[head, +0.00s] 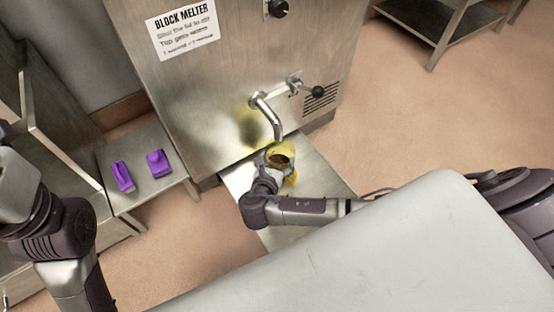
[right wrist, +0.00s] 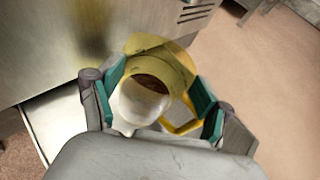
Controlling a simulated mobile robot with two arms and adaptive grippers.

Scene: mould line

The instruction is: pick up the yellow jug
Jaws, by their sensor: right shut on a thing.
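The yellow jug (head: 282,149) stands below the spout of the block melter, with dark brown contents showing through its open top. It also shows in the right wrist view (right wrist: 165,57), with its yellow handle (right wrist: 182,127) at the lower right. My right gripper (head: 274,166) is shut on the jug, its teal pads (right wrist: 158,97) on either side of it. A whitish part at the near side of the jug shows in the wrist view. I cannot tell whether the jug touches the surface below. My left arm is at the left edge of the head view; its fingers are not visible.
The steel block melter (head: 210,90) has a curved spout (head: 268,115) just above the jug and a black-knobbed lever (head: 317,91). A steel plate (head: 315,172) lies below. Two purple things (head: 122,176) rest on a low steel table (head: 137,145) at left. Open floor lies at right.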

